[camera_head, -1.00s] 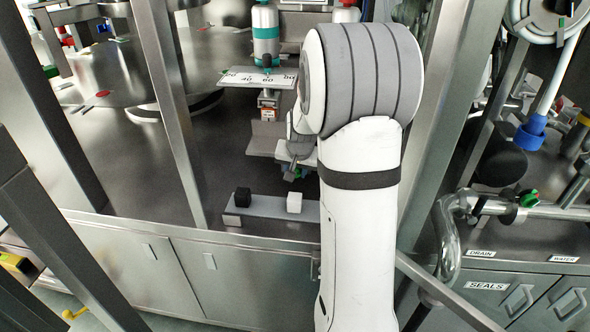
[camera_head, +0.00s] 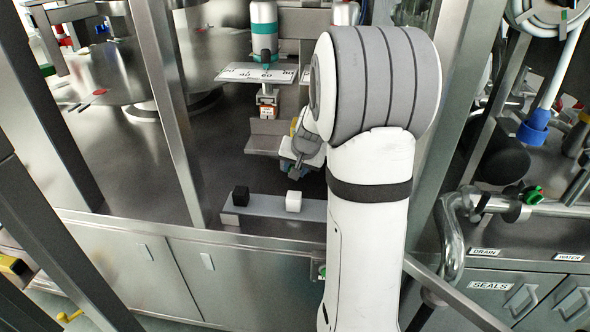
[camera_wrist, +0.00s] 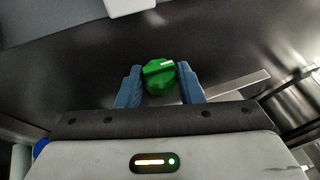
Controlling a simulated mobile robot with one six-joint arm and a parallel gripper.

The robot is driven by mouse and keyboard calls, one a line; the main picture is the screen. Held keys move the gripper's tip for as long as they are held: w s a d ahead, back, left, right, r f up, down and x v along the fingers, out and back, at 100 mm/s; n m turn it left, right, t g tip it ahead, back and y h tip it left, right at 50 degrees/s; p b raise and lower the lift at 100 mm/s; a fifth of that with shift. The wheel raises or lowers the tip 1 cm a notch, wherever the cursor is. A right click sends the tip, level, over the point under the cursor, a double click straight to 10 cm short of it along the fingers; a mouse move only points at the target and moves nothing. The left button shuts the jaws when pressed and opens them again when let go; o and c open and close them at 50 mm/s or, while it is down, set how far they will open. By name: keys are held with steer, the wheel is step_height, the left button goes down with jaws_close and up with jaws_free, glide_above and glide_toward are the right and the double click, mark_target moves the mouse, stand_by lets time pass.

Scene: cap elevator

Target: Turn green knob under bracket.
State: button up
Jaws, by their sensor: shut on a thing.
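The green knob (camera_wrist: 160,76) shows in the wrist view with a short white mark on its top right. My gripper (camera_wrist: 159,84) has its two blue fingers on either side of the knob and is shut on it. In the head view, the end of my arm is beside a grey bracket (camera_head: 265,135), left of the large white arm link. The knob is hidden in the head view.
A white numbered scale plate (camera_head: 238,72) sits under a teal and white cylinder (camera_head: 264,30). A black cube (camera_head: 240,196) and a white cube (camera_head: 293,201) stand on a low grey ledge (camera_head: 265,207). Metal posts (camera_head: 165,110) frame the bench.

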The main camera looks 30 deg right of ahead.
steer(key=o, duration=1)
steer(key=shift+c, duration=0.2)
steer(key=shift+r, duration=0.1)
steer(key=v, duration=0.7)
steer(key=shift+s+r+p, duration=0.2)
steer(key=shift+r+p, duration=0.05)
steer(key=shift+p, duration=0.2)
